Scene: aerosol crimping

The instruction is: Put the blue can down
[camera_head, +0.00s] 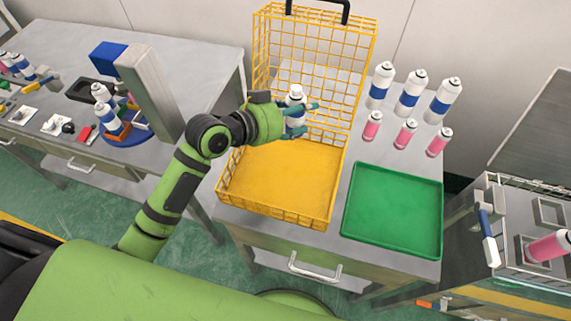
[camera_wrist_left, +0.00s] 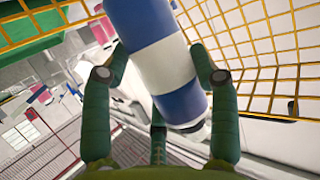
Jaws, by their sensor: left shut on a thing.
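The blue can (camera_head: 296,95), white with blue bands, is held by my left gripper (camera_head: 300,112). In the left wrist view the can (camera_wrist_left: 165,62) lies between the green fingers (camera_wrist_left: 160,90), which close around it from both sides. In the head view it appears upright above the yellow wire basket (camera_head: 280,183), near the basket's raised wire lid, and clear of its floor. The part of the can behind the fingers is hidden. My right gripper does not show.
A green tray (camera_head: 393,211) lies empty right of the basket. Several blue-banded and pink cans (camera_head: 411,93) stand behind it. A grey post (camera_head: 150,90) rises at the left bench beside my arm. A pink can (camera_head: 548,246) lies at the right station.

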